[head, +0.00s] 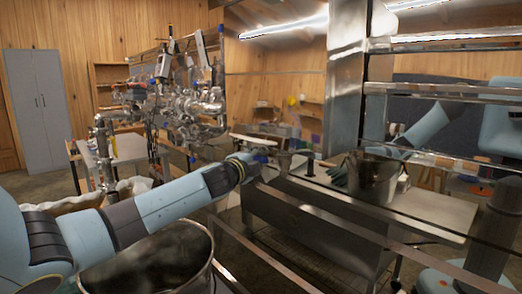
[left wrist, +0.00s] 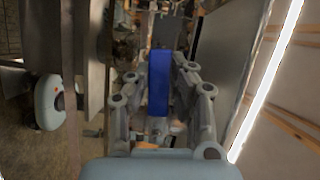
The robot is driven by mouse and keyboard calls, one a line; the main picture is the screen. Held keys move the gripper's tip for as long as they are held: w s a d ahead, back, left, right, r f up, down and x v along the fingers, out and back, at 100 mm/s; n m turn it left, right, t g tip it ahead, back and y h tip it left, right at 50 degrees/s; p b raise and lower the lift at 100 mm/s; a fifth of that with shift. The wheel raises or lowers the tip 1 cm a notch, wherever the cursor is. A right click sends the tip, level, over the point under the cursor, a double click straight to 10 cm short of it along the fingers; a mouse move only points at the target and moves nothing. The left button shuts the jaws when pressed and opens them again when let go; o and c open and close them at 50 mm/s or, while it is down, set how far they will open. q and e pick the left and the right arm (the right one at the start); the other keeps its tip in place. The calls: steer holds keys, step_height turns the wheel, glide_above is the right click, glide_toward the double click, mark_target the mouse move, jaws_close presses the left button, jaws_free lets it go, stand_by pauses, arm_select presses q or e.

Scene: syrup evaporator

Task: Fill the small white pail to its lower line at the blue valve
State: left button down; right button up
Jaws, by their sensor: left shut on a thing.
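My left gripper (head: 266,160) reaches out to the front edge of the steel evaporator (head: 310,215). In the left wrist view its fingers (left wrist: 159,78) stand on both sides of a long blue handle (left wrist: 159,85), which looks like that of the blue valve. The gripper is shut on this handle. A small blue patch beside the gripper shows in the head view, mostly covered by the hand. I cannot make out the small white pail or its lines in either view. My right gripper does not show.
A large steel pail (head: 205,285) stands at the lower front, under my left arm. A steel pot (head: 372,178) stands at the right, with dark gloves (head: 338,177) beside it. Pipework (head: 185,105) stands behind left, and a grey cabinet (head: 40,108) by the wall.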

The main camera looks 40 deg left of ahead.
arm_select(q)
steer(key=shift+d+f+n+g+h+p, duration=0.45)
steer(key=shift+f+n+p, duration=0.25)
steer(key=shift+n+p, duration=0.55)
steer(key=shift+d+f+n+g+h+p, duration=0.35)
steer(key=shift+d+f+n+h+p, duration=0.25)
steer(key=shift+n+p, duration=0.7)
steer(key=shift+d+f+n+g+h+p, duration=0.4)
steer(key=shift+f+n+p, duration=0.35)
steer(key=shift+n+p, duration=0.5)
steer(key=c, duration=1.5)
jaws_free()
steer(key=shift+s+r, duration=0.1)
steer(key=shift+r, duration=0.05)
steer(key=o, duration=0.3)
steer(key=shift+s+r, duration=0.1)
steer(key=shift+s, duration=0.2)
steer(key=shift+o, duration=0.2)
steer(key=v, duration=1.2)
